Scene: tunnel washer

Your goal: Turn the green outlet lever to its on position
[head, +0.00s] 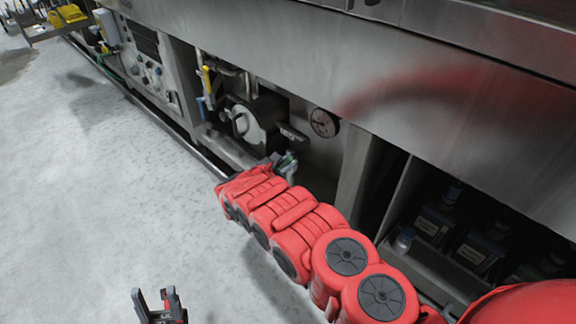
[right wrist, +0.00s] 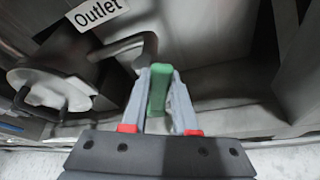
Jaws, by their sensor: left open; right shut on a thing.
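The green outlet lever (right wrist: 158,90) stands between the two fingers of my right gripper (right wrist: 160,100) in the right wrist view, and the fingers are shut on it. An "Outlet" label (right wrist: 98,10) shows above and to the left of the lever. In the head view, my red right arm reaches under the machine, with the right gripper (head: 284,163) at the lever; the lever is mostly hidden there. My left gripper (head: 160,304) is open and empty over the floor at the bottom of the head view.
A round gauge (head: 324,123) is to the right of the lever. A pale round flange (head: 245,124) and pipes are to its left. Dark bottles (head: 435,224) stand in a bay further right. The steel machine front (head: 340,70) overhangs above. The grey floor (head: 130,190) at left is clear.

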